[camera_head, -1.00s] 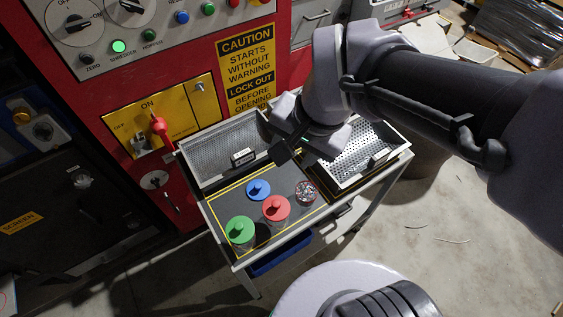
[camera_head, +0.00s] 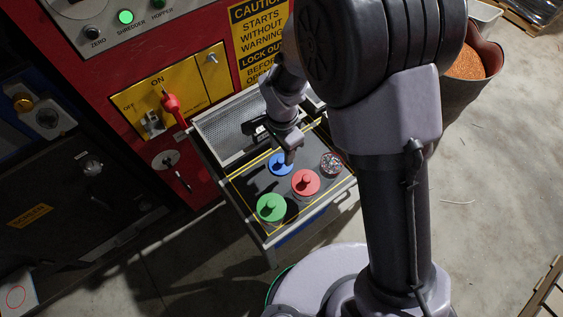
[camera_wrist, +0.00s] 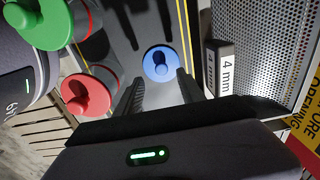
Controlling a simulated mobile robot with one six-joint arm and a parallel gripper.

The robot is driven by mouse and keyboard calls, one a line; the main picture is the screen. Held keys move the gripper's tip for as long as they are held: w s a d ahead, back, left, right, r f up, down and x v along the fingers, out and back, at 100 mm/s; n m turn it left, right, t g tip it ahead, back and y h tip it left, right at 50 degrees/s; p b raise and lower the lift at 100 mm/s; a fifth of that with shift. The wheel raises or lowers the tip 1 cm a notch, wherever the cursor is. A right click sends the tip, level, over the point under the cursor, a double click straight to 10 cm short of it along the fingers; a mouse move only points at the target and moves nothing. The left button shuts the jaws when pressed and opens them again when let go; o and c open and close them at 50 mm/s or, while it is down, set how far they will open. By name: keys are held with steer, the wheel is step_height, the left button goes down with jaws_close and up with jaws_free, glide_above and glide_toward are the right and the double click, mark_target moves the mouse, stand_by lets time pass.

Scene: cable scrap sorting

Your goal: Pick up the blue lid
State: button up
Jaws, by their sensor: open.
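The blue lid (camera_head: 281,164) is a round disc with a knob on top. It lies on the dark cart top inside the yellow outline, between the mesh tray and the red lid. In the wrist view the blue lid (camera_wrist: 161,63) shows just ahead of and between my two fingers. My gripper (camera_wrist: 160,88) is open and empty, pointing down over the lid; whether the fingers touch it I cannot tell. In the head view my gripper (camera_head: 288,152) covers part of the lid's far right side.
The red lid (camera_head: 306,182) and green lid (camera_head: 270,207) sit on jars close by. An open jar of mixed scrap (camera_head: 331,163) stands to the right. A mesh tray (camera_head: 226,131) labelled 4 mm (camera_wrist: 222,66) borders the back. The red shredder panel (camera_head: 130,70) stands behind.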

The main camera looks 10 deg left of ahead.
mark_target(281, 160)
steer(key=f+b, duration=0.2)
steer(key=f, duration=0.3)
steer(key=shift+a+f, duration=0.15)
steer(key=shift+a, duration=0.05)
steer(key=shift+c, duration=0.5)
jaws_close()
steer(key=shift+r, duration=0.2)
